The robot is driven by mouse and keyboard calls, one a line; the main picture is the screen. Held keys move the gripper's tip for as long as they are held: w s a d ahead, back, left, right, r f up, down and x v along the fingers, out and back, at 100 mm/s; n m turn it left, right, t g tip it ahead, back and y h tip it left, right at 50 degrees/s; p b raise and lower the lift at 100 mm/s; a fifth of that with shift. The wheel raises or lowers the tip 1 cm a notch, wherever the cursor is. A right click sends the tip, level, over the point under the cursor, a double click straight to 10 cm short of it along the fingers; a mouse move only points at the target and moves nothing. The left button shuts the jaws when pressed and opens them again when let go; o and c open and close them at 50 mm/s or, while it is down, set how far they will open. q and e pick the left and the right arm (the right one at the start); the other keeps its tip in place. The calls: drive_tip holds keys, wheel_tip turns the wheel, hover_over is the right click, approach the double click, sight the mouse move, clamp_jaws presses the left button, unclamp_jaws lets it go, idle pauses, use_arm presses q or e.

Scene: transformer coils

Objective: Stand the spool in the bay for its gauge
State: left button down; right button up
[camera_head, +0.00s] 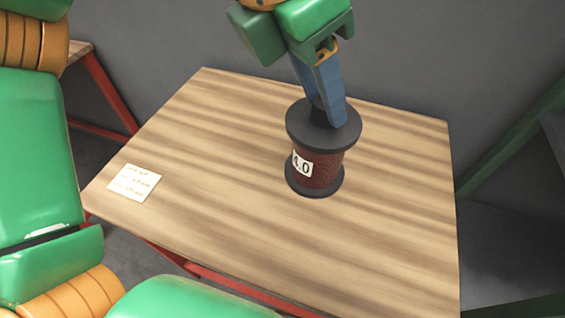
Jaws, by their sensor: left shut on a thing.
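The spool (325,172) has dark flanges and dark red wire wound between them. A white label on its side reads "4.0", the first digit partly turned away. It is upright over the middle of the wooden table; I cannot tell if its lower flange touches the top. My left gripper (331,112), with blue fingers, points down from above and is shut on the upper end of the spool, at the hub. My right gripper is out of view. No bay shows in this view.
A white note (135,182) with small writing, too small to read surely, lies at the left of the wooden table (400,235). The tabletop around the spool is clear. A dark green frame (512,140) and a grey surface stand to the right. A grey wall is behind.

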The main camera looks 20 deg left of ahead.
use_arm(q)
drive_tip(key=n, duration=0.1)
drive_tip(key=s+d+n+y+b, duration=0.1)
drive_tip(key=n, duration=0.1)
drive_tip(key=s+d+n+t, duration=0.1)
drive_tip(key=shift+r+n+y+b, duration=0.3)
drive_tip(key=shift+n, duration=0.1)
drive_tip(key=w+a+f, duration=0.9)
drive_tip(key=a+f, duration=0.1)
drive_tip(key=f, duration=0.3)
drive_tip(key=shift+w+a, duration=0.2)
drive_tip(key=shift+w, duration=0.15)
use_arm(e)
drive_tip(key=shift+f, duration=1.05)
use_arm(q)
drive_tip(key=shift+f, duration=0.15)
drive_tip(key=c, duration=0.5)
unclamp_jaws()
